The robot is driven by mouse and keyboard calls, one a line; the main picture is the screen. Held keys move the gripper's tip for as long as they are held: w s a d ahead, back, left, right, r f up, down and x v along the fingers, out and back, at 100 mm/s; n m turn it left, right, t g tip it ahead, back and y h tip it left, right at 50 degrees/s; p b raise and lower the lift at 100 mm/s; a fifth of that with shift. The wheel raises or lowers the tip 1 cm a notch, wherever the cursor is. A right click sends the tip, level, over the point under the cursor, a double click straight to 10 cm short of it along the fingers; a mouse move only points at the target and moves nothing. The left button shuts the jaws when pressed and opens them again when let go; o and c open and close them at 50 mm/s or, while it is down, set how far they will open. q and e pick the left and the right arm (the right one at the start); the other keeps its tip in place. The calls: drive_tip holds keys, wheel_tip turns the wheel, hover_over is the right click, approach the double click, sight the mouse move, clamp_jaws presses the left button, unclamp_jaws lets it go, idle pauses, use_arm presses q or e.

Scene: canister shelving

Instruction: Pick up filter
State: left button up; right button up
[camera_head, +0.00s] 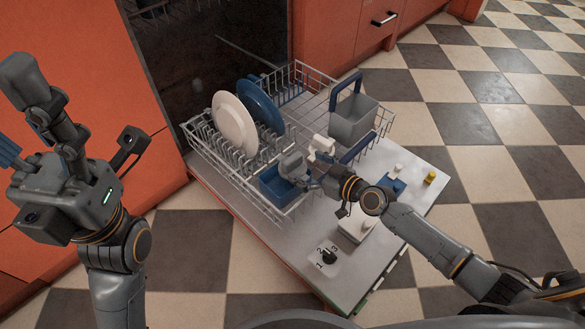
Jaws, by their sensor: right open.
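I cannot single out the filter with certainty. My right gripper (303,164) is open over the front of the dishwasher rack, next to a small blue bin (277,186). A small white piece (321,146) shows just behind the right gripper; I cannot tell whether they touch. The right hand and wrist hide part of the rack and door below them. My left gripper (35,125) is raised at the far left, well away from the rack, and the set of its fingers is unclear.
The wire rack (226,181) holds a white plate (234,124), a blue plate (262,104) and a grey caddy (353,118). The open door (285,241) carries a numbered dial (328,257) and small blue and yellow pieces. Checkered floor lies clear to the right.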

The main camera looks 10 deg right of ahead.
sight(296, 161)
drive_tip(key=x, duration=0.5)
drive_tip(key=shift+a+r+b, duration=0.3)
drive_tip(key=shift+b, duration=0.05)
drive_tip(key=c, duration=1.4)
